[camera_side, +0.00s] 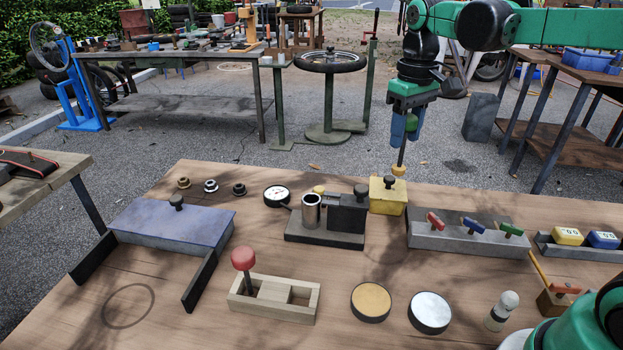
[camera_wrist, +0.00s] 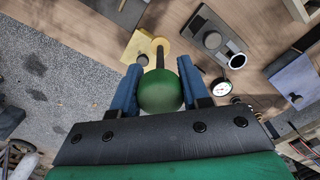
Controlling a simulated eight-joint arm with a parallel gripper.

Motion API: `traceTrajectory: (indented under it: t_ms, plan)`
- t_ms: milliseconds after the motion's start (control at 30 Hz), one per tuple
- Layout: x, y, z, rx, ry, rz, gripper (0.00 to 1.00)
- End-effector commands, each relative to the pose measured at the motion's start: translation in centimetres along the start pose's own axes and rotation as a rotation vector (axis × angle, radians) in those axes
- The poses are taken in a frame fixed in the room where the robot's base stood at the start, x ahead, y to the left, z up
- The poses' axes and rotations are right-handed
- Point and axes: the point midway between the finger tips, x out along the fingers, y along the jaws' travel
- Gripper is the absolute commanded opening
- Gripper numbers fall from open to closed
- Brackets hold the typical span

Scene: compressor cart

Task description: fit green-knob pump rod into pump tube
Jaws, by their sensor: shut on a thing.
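My gripper (camera_side: 404,138) is in the air above the back edge of the table, with its blue fingers shut on the green knob (camera_side: 411,122) of the pump rod. The dark rod hangs down nearly upright and ends in a yellow piston (camera_side: 398,170), just above or behind the yellow box in the picture. In the wrist view the green knob (camera_wrist: 160,92) sits between the fingers and hides part of the rod. The pump tube (camera_side: 311,211) is a shiny upright cylinder with an open top, left of my gripper. In the wrist view its ring-shaped mouth (camera_wrist: 237,61) is right of the knob.
A dark block with a knob (camera_side: 348,212) stands beside the tube on the same base. A yellow box (camera_side: 388,197) is below my gripper. A gauge (camera_side: 277,195) lies left of the tube. A grey rack with coloured handles (camera_side: 468,240) stands to the right.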

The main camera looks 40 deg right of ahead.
Motion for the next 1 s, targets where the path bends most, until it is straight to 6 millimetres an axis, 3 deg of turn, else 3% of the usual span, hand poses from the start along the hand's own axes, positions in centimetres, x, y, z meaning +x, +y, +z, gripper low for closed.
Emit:
traceTrajectory:
  t_ms: [167, 267, 433, 633, 767, 1000]
  plan:
    - [-0.1, -0.4, -0.3, -0.004, 0.000, 0.000, 0.00]
    - [-0.7, -2.0, -1.8, -0.008, 0.000, 0.000, 0.00]
    - [-1.9, -7.2, -5.2, -0.012, 0.001, 0.000, 0.00]
    - [-2.6, -12.1, -7.0, -0.006, 0.001, 0.000, 0.00]
    - [-2.7, -13.1, -7.2, -0.002, 0.001, 0.000, 0.00]
    - [-2.7, -13.1, -7.2, 0.000, 0.001, 0.000, 0.00]
